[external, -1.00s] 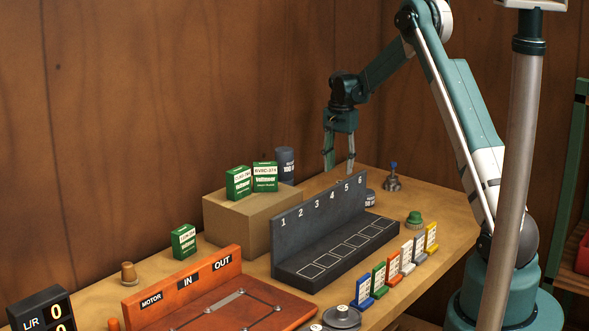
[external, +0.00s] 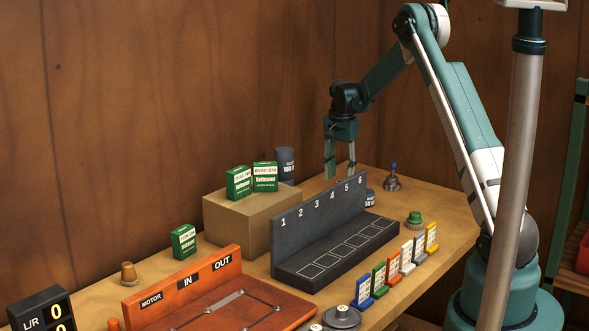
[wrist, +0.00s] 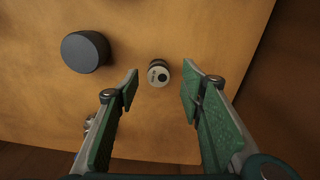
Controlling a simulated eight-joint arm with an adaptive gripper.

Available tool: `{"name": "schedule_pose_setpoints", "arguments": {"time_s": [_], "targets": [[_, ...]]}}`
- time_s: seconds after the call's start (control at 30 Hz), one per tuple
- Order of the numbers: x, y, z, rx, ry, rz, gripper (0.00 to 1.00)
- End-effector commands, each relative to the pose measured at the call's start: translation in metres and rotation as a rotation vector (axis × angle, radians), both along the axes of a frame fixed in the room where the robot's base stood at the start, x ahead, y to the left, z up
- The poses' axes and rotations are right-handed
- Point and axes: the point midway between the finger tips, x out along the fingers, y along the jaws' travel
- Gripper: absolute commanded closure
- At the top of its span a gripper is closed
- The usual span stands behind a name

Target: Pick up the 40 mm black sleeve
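My gripper (external: 341,170) is open and points down behind the numbered rack, its lower fingertips near or partly behind the rack's back. In the wrist view my gripper (wrist: 160,88) has its two green-padded fingers apart. Between and just beyond the fingertips stands a small dark cylinder with a pale, marked end face (wrist: 159,73); its label is too small to read, so I cannot tell for sure that it is the 40 mm sleeve. A wider plain black cylinder (wrist: 85,52) stands to its left. In the external view a dark labelled cylinder (external: 370,198) shows partly behind the rack.
The dark numbered rack (external: 318,225) stands in front of my gripper. A cardboard box (external: 235,223) with green cartons and a dark cylinder (external: 285,164) is to its left. A blue-tipped switch (external: 392,178) stands to the right. Bare bench surrounds the small cylinder.

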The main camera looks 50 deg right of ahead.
Motion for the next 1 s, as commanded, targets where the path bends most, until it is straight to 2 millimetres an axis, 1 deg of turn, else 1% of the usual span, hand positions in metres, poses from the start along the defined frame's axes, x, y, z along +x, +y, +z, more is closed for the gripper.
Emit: {"name": "schedule_pose_setpoints", "arguments": {"time_s": [0.27, 0.37, 0.73, 0.83, 1.0], "targets": [[0.000, 0.000, -0.002, 0.000, 0.000, 0.000, 0.61], [0.000, -0.001, -0.008, 0.000, 0.000, 0.000, 0.61], [-0.002, -0.003, -0.046, 0.000, 0.000, 0.000, 0.61], [-0.002, -0.003, -0.051, 0.000, 0.000, 0.000, 0.61], [-0.002, -0.003, -0.052, 0.000, 0.000, 0.000, 0.61]]}}
